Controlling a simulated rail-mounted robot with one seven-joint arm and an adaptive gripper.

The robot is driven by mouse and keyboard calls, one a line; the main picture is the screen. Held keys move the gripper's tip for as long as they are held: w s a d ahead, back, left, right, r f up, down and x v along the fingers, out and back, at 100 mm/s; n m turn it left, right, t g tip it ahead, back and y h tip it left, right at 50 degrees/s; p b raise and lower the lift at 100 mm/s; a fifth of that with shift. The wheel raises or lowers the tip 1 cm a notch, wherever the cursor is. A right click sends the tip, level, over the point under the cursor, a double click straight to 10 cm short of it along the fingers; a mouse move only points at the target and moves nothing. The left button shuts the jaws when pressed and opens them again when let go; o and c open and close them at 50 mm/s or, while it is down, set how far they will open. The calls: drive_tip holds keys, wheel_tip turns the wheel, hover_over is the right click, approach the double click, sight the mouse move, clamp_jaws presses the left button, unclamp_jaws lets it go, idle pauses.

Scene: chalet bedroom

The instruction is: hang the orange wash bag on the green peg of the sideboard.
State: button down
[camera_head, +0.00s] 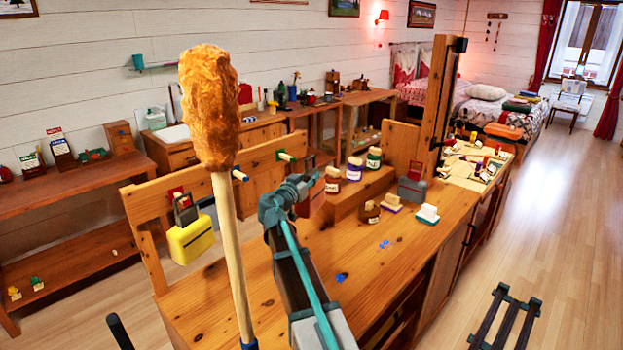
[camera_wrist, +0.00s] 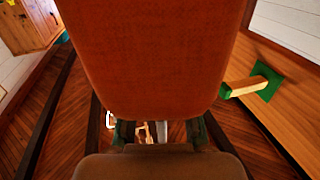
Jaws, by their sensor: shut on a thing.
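The orange wash bag (camera_wrist: 150,60) fills the middle of the wrist view. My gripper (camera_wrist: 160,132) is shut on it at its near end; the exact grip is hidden. The green peg (camera_wrist: 245,87), a pale wooden rod with green tip and green base plate, sticks out from the sideboard's back board just right of the bag. Its tip looks close to the bag's edge; I cannot tell if they touch. In the head view the green peg (camera_head: 287,157) is on the rail, just beyond my gripper (camera_head: 288,195). The bag is mostly hidden there.
A yellow bag (camera_head: 190,240) hangs at the red peg, left along the rail. Jars (camera_head: 354,168) and blocks stand right on the sideboard top (camera_head: 370,265). A fluffy orange duster (camera_head: 208,105) rises in the foreground.

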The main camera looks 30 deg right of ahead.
drive_tip(key=w+a+f+p, duration=0.1)
drive_tip(key=w+a+p, duration=0.2)
drive_tip(key=w+p, duration=0.3)
drive_tip(key=w, duration=0.3)
idle(1.2)
drive_tip(key=shift+w+a+f+b, duration=0.1)
drive_tip(key=shift+w+f+b, duration=0.25)
drive_tip(key=shift+b, duration=0.35)
drive_tip(key=shift+r+b, duration=0.1)
drive_tip(key=shift+b, duration=0.55)
drive_tip(key=c, duration=0.8)
unclamp_jaws()
drive_tip(key=shift+c, duration=0.2)
drive_tip(key=shift+a, duration=0.1)
